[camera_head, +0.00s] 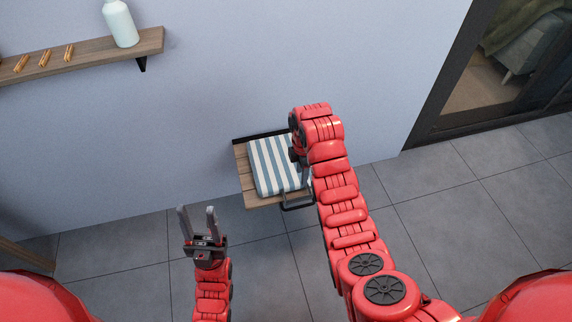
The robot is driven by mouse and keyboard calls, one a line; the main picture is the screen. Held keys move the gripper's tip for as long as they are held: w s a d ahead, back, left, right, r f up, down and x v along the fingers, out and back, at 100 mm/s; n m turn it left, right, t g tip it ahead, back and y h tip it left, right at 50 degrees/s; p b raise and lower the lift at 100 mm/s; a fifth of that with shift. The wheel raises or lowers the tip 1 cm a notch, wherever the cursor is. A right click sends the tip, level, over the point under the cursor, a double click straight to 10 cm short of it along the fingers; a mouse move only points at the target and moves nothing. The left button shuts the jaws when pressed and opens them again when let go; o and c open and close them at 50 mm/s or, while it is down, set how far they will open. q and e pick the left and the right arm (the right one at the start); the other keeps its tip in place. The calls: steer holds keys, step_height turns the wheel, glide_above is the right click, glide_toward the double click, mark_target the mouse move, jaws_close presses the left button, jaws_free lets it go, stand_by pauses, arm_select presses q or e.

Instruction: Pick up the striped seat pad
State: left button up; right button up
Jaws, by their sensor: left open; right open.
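The striped seat pad (270,166), blue-grey and white, lies flat on a small wooden bench or shelf (247,183) against the wall. My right arm reaches over the pad's right side and hides part of it. My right gripper (297,178) is at the pad's right edge, mostly hidden behind its own wrist; I cannot tell whether it touches the pad. My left gripper (198,216) is open and empty, with its fingers pointing up, to the left of and in front of the bench.
A wall shelf (95,57) at the upper left holds a pale bottle (120,23) and several small wooden items (44,58). A dark-framed glass door (500,75) is at the right. The grey tiled floor (480,215) is clear at the right.

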steer(key=b, duration=0.4)
glide_above(299, 198)
step_height(299, 198, down, 6)
step_height(299, 198, down, 4)
steer(key=shift+d+f, duration=0.15)
steer(key=shift+f, duration=0.05)
steer(key=shift+w+f+b, duration=0.1)
steer(key=shift+f+b, duration=0.35)
steer(key=shift+f, duration=2.5)
jaws_close()
